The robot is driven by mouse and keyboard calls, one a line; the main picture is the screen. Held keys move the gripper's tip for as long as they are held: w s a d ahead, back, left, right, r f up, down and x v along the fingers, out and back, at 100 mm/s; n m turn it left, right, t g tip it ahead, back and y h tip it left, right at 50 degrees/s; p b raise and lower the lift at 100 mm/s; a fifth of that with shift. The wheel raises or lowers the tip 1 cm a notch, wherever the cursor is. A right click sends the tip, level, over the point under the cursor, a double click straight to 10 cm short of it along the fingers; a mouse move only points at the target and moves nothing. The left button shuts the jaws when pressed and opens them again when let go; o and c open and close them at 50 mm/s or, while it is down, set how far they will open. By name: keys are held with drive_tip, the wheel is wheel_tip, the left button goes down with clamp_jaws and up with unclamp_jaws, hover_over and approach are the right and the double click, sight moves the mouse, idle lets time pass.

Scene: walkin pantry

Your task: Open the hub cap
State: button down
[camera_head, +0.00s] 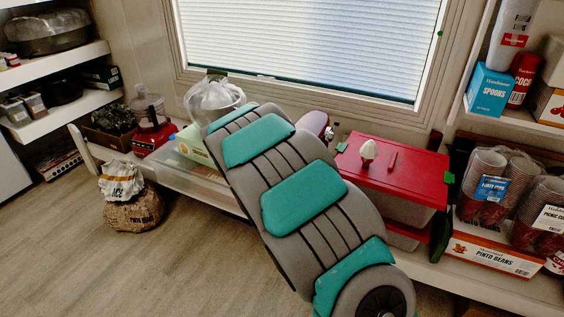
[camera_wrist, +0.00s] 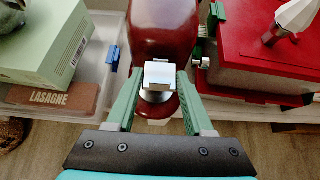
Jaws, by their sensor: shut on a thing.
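In the wrist view, the dark red stand mixer (camera_wrist: 165,28) has its rounded end toward me. A silver hub cap (camera_wrist: 158,73) sits on that end as a small flat plate, above a round silver hub (camera_wrist: 155,95). My gripper (camera_wrist: 157,80) has its two green fingers on either side of this end. The exact contact is hard to see. In the head view, my arm hides most of the mixer (camera_head: 314,122) and all of the cap.
A red-lidded bin (camera_head: 395,175) stands close on the right, with a white-topped item (camera_head: 368,150) on it. A lasagne box (camera_wrist: 50,50) and clear bin are close on the left. The window (camera_head: 310,45) is behind. Open floor (camera_head: 130,265) lies at front left.

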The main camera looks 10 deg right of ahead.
drive_tip(key=shift+w+d+r+g+y, duration=0.1)
drive_tip(key=shift+w+r+g+y, duration=0.25)
drive_tip(key=shift+g+y, duration=0.35)
drive_tip(key=shift+w+d+r+g+y, duration=0.1)
drive_tip(key=shift+r+g+y, duration=0.4)
drive_tip(key=shift+g, duration=0.3)
drive_tip(key=shift+w+d+r+g+y, duration=0.25)
drive_tip(key=shift+g+y, duration=0.25)
drive_tip(key=shift+g, duration=0.25)
drive_tip(key=shift+w+d+r+g+y, duration=0.15)
drive_tip(key=shift+w+d+g+y, duration=0.1)
drive_tip(key=shift+g+y, duration=0.4)
drive_tip(key=shift+w+d+g+y, duration=0.15)
drive_tip(key=shift+g+y, duration=0.1)
drive_tip(key=shift+g, duration=0.45)
drive_tip(key=shift+r+g, duration=0.1)
drive_tip(key=shift+g, duration=0.2)
drive_tip(key=shift+y, duration=0.3)
drive_tip(key=c, duration=0.6)
unclamp_jaws()
drive_tip(key=shift+c, duration=0.2)
